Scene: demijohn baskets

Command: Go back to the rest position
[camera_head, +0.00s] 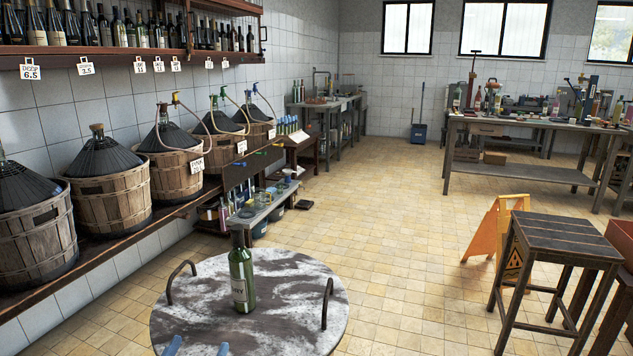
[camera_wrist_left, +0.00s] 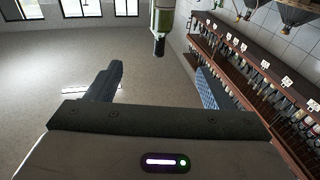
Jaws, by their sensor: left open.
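My left gripper (camera_head: 197,349) shows only as two blue fingertips at the bottom edge of the head view, in front of the green bottle. In the left wrist view my left gripper (camera_wrist_left: 160,88) is open, its fingers wide apart with nothing between them. The green bottle (camera_head: 242,278) stands upright on the round marbled table (camera_head: 190,325), apart from the fingers. It has a pale label. In the left wrist view the bottle (camera_wrist_left: 162,20) shows neck down at the top, beyond the fingertips. My right gripper is not in view.
The round table has two dark handles (camera_head: 326,303). Wicker-basket demijohns (camera_head: 105,190) line a wall shelf at left, with bottles above. A low bench (camera_head: 262,212) stands behind the table. A wooden stool (camera_head: 560,238) and an orange floor sign (camera_head: 490,232) are at right. The middle floor is clear.

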